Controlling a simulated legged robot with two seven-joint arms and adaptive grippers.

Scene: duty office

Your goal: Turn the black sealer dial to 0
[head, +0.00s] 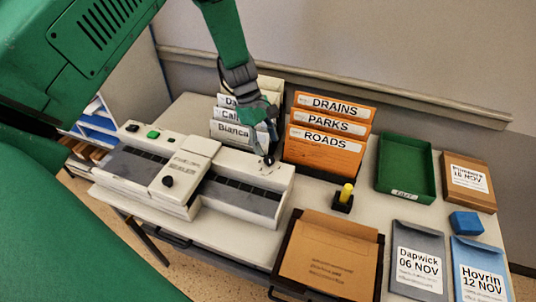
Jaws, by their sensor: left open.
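The sealer (240,205) is a long white and grey machine on the table, left of centre. Its black dial (268,161) sits on the white top at the right end, with small dark marks around it too small to read. My left gripper (268,143) comes down from above, open, with its fingertips right at the dial. The fingers partly cover the dial, so I cannot tell whether they touch it or where it points. My right gripper is not in view.
A block with another black knob (168,181) sits across the sealer, and a green button (153,134) is at its left end. White folders (232,131) and orange folders (325,148) stand close behind. A yellow-handled stamp (345,196), brown envelope (330,255) and green tray (406,170) lie right.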

